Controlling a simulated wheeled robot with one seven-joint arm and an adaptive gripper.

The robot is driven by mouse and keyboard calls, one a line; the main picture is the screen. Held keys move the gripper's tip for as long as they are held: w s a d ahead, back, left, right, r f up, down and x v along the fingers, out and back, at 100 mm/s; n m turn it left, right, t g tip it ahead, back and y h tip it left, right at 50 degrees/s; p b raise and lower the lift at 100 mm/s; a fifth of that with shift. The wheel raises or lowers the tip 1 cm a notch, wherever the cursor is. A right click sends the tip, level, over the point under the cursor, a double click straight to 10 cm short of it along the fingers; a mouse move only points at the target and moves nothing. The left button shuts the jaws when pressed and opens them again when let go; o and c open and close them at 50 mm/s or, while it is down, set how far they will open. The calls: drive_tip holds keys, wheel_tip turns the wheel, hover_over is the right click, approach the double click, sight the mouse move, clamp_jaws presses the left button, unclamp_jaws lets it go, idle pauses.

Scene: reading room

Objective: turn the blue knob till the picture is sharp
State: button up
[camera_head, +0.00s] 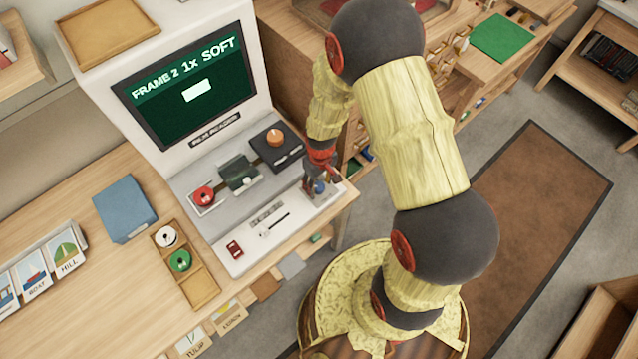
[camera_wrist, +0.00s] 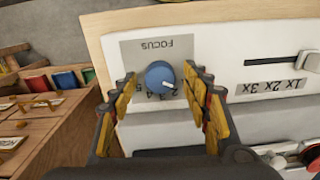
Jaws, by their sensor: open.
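The blue knob (camera_wrist: 160,76) is on a grey plate marked FOCUS, with numbers partly covered below it and a white pointer mark on its face. In the wrist view my gripper (camera_wrist: 158,80) has its two fingers apart, one on each side of the knob; I cannot tell whether they touch it. In the head view my gripper (camera_head: 318,178) is over the reader's right front corner, and the blue knob (camera_head: 319,187) shows just below it. The reader's screen (camera_head: 188,85) reads "FRAME 2 1x SOFT" above a small pale rectangle on dark green.
A slider (camera_wrist: 275,87) marked 1x 2x 3x is beside the knob. A wooden tray (camera_head: 203,287) and blue box (camera_head: 125,208) are on the desk at left.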

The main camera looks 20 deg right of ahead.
drive_tip(key=shift+c, duration=0.2)
drive_tip(key=c, duration=1.1)
drive_tip(key=shift+m+p, duration=0.75)
drive_tip(key=shift+m, duration=2.05)
drive_tip(key=o, duration=1.1)
drive_tip(key=shift+o, duration=0.2)
